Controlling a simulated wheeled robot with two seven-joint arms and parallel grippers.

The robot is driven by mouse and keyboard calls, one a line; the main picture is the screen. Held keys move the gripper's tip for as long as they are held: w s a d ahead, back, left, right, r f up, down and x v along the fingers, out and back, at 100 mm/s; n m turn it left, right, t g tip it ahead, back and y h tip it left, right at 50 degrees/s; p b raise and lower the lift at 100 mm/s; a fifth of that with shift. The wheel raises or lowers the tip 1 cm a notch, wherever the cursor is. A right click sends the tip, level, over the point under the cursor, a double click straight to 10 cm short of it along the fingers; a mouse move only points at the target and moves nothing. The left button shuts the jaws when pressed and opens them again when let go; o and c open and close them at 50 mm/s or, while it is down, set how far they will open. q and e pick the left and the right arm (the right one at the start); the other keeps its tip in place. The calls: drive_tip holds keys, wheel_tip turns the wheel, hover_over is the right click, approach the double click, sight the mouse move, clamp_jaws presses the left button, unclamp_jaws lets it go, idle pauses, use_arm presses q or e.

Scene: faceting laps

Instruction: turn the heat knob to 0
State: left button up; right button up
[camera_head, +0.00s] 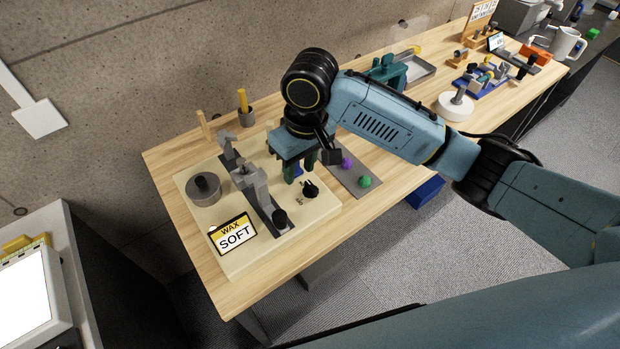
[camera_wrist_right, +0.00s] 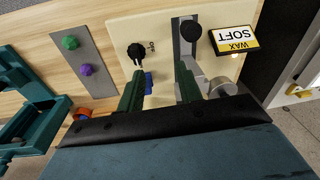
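The heat knob appears to be the small black knob (camera_head: 310,189) on the cream board (camera_head: 322,208), near its right edge. It also shows in the wrist view (camera_wrist_right: 136,52), beside small dark markings (camera_wrist_right: 151,46) that I cannot read clearly. A yellow and white sign (camera_head: 233,234) reads "WAX SOFT". My right gripper (camera_head: 299,169) is above the board, just behind the knob in the head view. In the wrist view its two green fingers (camera_wrist_right: 160,75) are spread with a gap between them, and neither visibly touches the knob. My left gripper is out of view.
A grey rail with metal clamps (camera_head: 262,200) and a second black knob (camera_head: 280,218) stands left of the knob. A grey round pot (camera_head: 204,188) sits at the board's left.

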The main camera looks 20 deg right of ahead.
sight(310, 184)
drive_tip(key=w+d+r+m+h, duration=0.1)
drive_tip(key=w+d+r, duration=0.2)
wheel_tip(310, 184, down, 13)
drive_tip(key=shift+r+b, duration=0.15)
drive_tip(key=shift+b, duration=0.75)
drive_tip(key=shift+c, duration=0.2)
clamp_jaws()
